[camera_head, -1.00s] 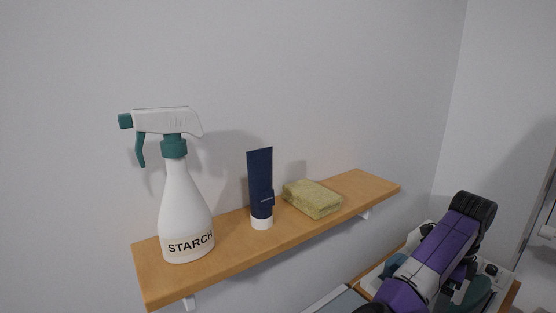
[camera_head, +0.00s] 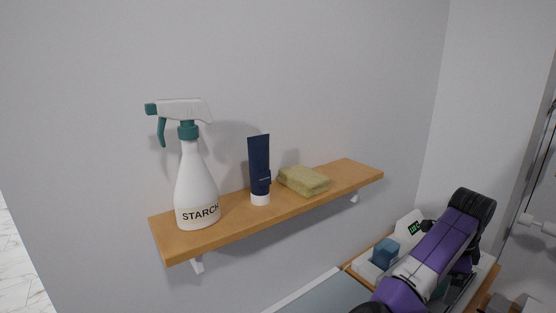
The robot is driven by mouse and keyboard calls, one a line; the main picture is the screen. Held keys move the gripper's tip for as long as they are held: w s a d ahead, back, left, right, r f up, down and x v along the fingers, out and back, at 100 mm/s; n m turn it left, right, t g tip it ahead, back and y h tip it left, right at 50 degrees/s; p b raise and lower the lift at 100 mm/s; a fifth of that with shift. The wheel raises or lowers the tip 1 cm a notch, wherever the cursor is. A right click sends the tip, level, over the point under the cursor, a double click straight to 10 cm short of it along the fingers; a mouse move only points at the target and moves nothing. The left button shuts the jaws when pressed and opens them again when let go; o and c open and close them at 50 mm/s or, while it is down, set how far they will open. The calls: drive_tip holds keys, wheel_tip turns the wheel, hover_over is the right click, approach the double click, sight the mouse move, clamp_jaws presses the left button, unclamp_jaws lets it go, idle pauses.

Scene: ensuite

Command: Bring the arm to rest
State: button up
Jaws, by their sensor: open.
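My arm (camera_head: 433,250), purple and grey with black joints, reaches up from the lower right edge. It bends at a black joint (camera_head: 474,204) in front of the corner of the room. My gripper cannot be made out in this view. The arm is to the right of the wooden shelf and apart from it in the picture.
The wooden wall shelf (camera_head: 230,232) holds a starch spray bottle (camera_head: 196,190), a dark blue tube (camera_head: 259,167) and a yellowish sponge (camera_head: 304,181). Below right, a surface behind my arm bears a white device with a green display (camera_head: 414,228) and a blue block (camera_head: 385,252).

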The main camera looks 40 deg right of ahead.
drive_tip(key=d+r+n+h, duration=0.5)
drive_tip(key=d+r+h, duration=0.1)
drive_tip(key=d+h, duration=0.15)
drive_tip(key=w+a+r+n+t+h+b, duration=0.1)
drive_tip(key=w+r+n+t+h, duration=0.1)
drive_tip(key=w+r+n+h, duration=0.3)
drive_tip(key=w+a+f+n+t+y+b, duration=0.15)
drive_tip(key=w+a+n+t, duration=0.4)
drive_tip(key=a, duration=0.55)
drive_tip(key=w+a+f+n+t+y+b, duration=0.1)
drive_tip(key=w+a+f+n+t, duration=0.1)
drive_tip(key=a+n+t, duration=0.6)
drive_tip(key=s+a+f+n+t+y+b, duration=0.1)
drive_tip(key=s+a+f+n+y, duration=0.15)
drive_tip(key=a, duration=0.65)
drive_tip(key=s+a+f+n+t+y, duration=0.1)
drive_tip(key=s+a+f+n+y, duration=0.15)
drive_tip(key=a, duration=0.65)
drive_tip(key=s+a+f+n+t+y+b, duration=0.1)
drive_tip(key=a+f+n+y, duration=0.15)
drive_tip(key=a, duration=0.65)
drive_tip(key=s+a+f+g+y+b, duration=0.2)
drive_tip(key=s+a+f+g+y, duration=0.2)
drive_tip(key=s+a+f, duration=0.3)
drive_tip(key=s+a+y, duration=0.1)
drive_tip(key=s+a, duration=0.4)
drive_tip(key=s, duration=0.2)
drive_tip(key=shift+s+n, duration=0.3)
drive_tip(key=shift+n, duration=0.1)
